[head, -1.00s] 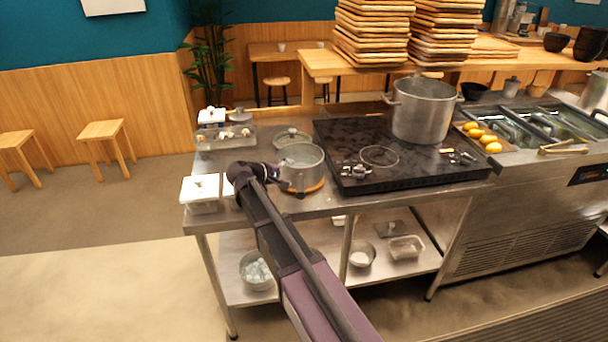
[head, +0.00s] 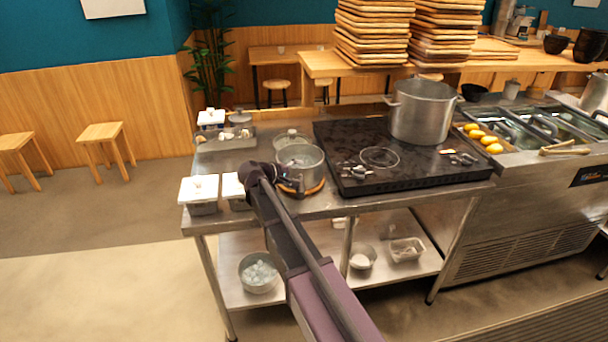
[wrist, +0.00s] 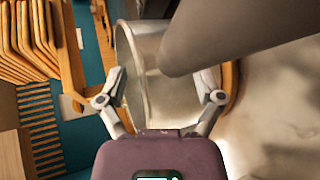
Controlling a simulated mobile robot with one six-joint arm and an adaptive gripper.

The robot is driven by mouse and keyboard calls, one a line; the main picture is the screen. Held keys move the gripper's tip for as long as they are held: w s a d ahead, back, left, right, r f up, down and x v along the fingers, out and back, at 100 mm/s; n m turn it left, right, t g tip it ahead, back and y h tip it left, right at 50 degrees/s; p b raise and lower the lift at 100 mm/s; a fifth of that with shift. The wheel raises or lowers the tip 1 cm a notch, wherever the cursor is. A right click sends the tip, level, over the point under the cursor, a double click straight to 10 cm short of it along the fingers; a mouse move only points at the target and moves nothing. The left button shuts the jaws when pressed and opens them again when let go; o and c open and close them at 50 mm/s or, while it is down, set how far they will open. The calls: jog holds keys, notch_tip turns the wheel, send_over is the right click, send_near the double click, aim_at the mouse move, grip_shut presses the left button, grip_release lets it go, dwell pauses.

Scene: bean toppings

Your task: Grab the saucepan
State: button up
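The saucepan (head: 311,172) is a grey metal pot standing upright on a round wooden trivet (head: 314,190), left of the black cooktop (head: 420,170). My gripper (head: 288,184) is at its near left side. In the wrist view my gripper (wrist: 161,84) is open, with one finger on each side of the saucepan (wrist: 150,50). I cannot tell whether either finger touches it. A thick grey bar crosses in front of the pan in the wrist view and hides part of it; I cannot tell what it is. The saucepan's handle is not clear in the head view.
A large pot (head: 422,115) stands on the cooktop at the back. White-lidded containers (head: 198,190) stand at the counter's left edge, close to my arm. A glass lid (head: 290,137) lies behind the saucepan. Bowls sit on the shelf below.

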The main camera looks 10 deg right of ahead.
grip_shut()
jog(key=shift+s, duration=0.1)
jog(key=shift+r, duration=0.2)
notch_tip(320, 180, up, 10)
jog(key=p, duration=1)
jog(key=shift+f, duration=0.25)
dwell(0.6)
